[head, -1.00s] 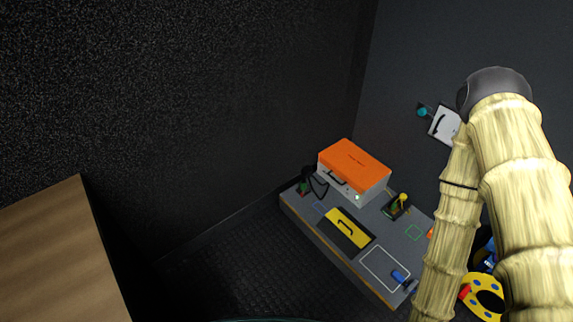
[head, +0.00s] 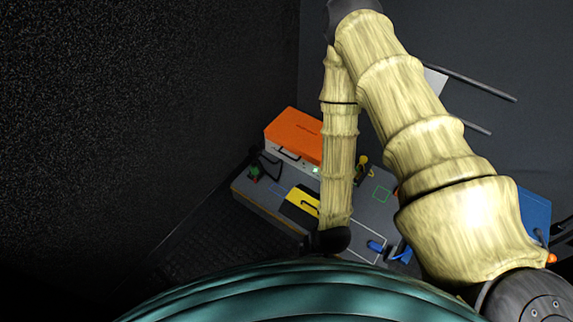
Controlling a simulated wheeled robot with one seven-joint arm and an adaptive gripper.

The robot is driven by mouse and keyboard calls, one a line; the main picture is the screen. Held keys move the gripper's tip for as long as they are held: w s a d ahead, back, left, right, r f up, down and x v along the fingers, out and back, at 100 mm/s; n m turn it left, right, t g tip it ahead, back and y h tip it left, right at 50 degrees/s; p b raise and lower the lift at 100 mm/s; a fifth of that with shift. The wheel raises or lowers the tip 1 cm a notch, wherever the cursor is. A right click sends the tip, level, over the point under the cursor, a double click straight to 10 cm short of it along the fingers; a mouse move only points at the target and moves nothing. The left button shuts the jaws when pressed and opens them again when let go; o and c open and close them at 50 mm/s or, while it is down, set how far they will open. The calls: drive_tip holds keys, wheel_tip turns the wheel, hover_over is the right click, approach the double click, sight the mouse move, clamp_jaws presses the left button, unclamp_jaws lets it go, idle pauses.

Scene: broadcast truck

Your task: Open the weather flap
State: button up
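I cannot tell for sure which part is the weather flap. A pale panel (head: 436,80) on the grey back wall shows only in part; my arm covers the rest. A yellow plate with a dark handle (head: 301,201) lies on the grey bench (head: 263,203), partly behind my forearm. My forearm hangs down in front of the bench and ends in a dark wrist (head: 333,240) just above my teal body. The gripper's fingers cannot be made out there, and I see nothing held.
An orange-lidded case (head: 294,133) stands at the back of the bench. A blue item (head: 376,246) lies near its front right. Two dark rods (head: 480,84) stick out at the wall. A blue panel (head: 535,214) is at right. Dark floor lies left of the bench.

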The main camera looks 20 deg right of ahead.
drive_tip(key=w+a+f+m+t+y+b, duration=0.15)
drive_tip(key=w+f+m+t+b, duration=0.25)
drive_tip(key=w+f+b, duration=0.65)
drive_tip(key=w+a+f+m+t+h+b, duration=0.1)
drive_tip(key=w+a+f+m+t+b, duration=0.2)
drive_tip(key=w+f+b, duration=0.7)
drive_tip(key=w+d+m+t+h+b, duration=0.1)
drive_tip(key=w+d+m+t+b, duration=0.1)
drive_tip(key=w, duration=0.9)
drive_tip(key=w+d+m+t+h+b, duration=0.1)
drive_tip(key=w+d+m+t+b, duration=0.1)
drive_tip(key=w+d+m+b, duration=0.3)
drive_tip(key=w+d+f+m+t+h+b, duration=0.1)
drive_tip(key=w+d+b, duration=0.5)
drive_tip(key=w, duration=1)
drive_tip(key=shift+w+m+t+h+b, duration=0.35)
drive_tip(key=shift+m+t+b, duration=0.55)
drive_tip(key=shift+m+b, duration=0.65)
drive_tip(key=shift+n, duration=0.25)
clamp_jaws()
